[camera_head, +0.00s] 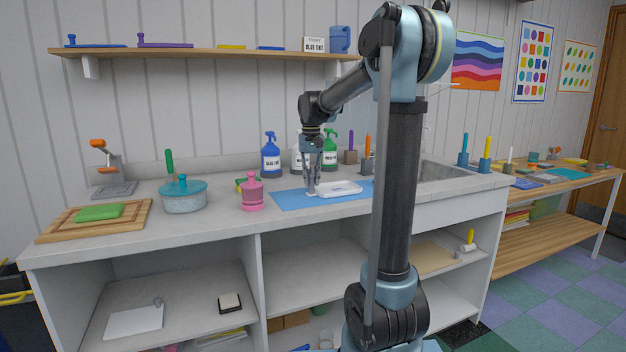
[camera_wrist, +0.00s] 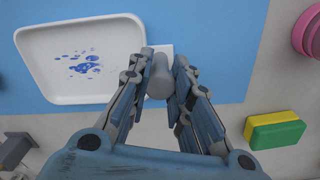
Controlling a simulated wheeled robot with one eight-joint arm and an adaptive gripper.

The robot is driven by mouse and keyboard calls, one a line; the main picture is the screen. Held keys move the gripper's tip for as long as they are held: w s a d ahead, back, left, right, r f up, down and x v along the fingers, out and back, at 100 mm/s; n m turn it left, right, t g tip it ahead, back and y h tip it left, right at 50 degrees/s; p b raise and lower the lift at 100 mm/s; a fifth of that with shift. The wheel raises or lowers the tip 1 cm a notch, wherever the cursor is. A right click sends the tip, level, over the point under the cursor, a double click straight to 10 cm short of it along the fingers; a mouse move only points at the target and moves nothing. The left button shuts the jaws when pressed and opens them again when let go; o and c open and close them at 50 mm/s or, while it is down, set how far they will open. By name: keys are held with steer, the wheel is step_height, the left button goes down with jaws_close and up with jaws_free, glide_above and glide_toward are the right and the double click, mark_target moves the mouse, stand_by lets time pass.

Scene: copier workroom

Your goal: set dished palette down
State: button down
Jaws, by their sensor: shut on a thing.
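The dished palette (camera_wrist: 101,31) is a white shallow tray with rounded corners and blue paint spots inside. In the wrist view it lies at the upper left over a blue mat (camera_wrist: 227,45). A grey cylindrical knob (camera_wrist: 160,76) sticks up at its right side. My gripper (camera_wrist: 163,78) is shut on this knob, one finger on each side. In the head view the palette (camera_head: 340,188) is flat at the blue mat (camera_head: 290,199) on the counter, with my gripper (camera_head: 313,190) at its left end. I cannot tell whether the palette touches the mat.
A pink lidded pot (camera_head: 252,194) and a green and yellow sponge (camera_wrist: 274,131) stand near the mat's left end in the head view. Pump bottles (camera_head: 271,156) stand behind it. A blue-lidded pot (camera_head: 183,196) is farther left. The sink (camera_head: 447,171) lies right.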

steer(key=c, duration=1.4)
jaws_free()
steer(key=shift+c, duration=0.2)
step_height(320, 180, up, 12)
steer(key=s+d+f, duration=0.3)
steer(key=s+f, duration=0.7)
steer(key=s, duration=0.1)
steer(key=s+d+f+t, duration=0.1)
steer(key=s+d+f, duration=0.3)
steer(key=s+f, duration=0.6)
steer(key=s+d+f+t, duration=0.1)
steer(key=s+d+f, duration=0.3)
steer(key=s+f, duration=0.7)
steer(key=shift+s, duration=1.1)
steer(key=shift+d, duration=0.1)
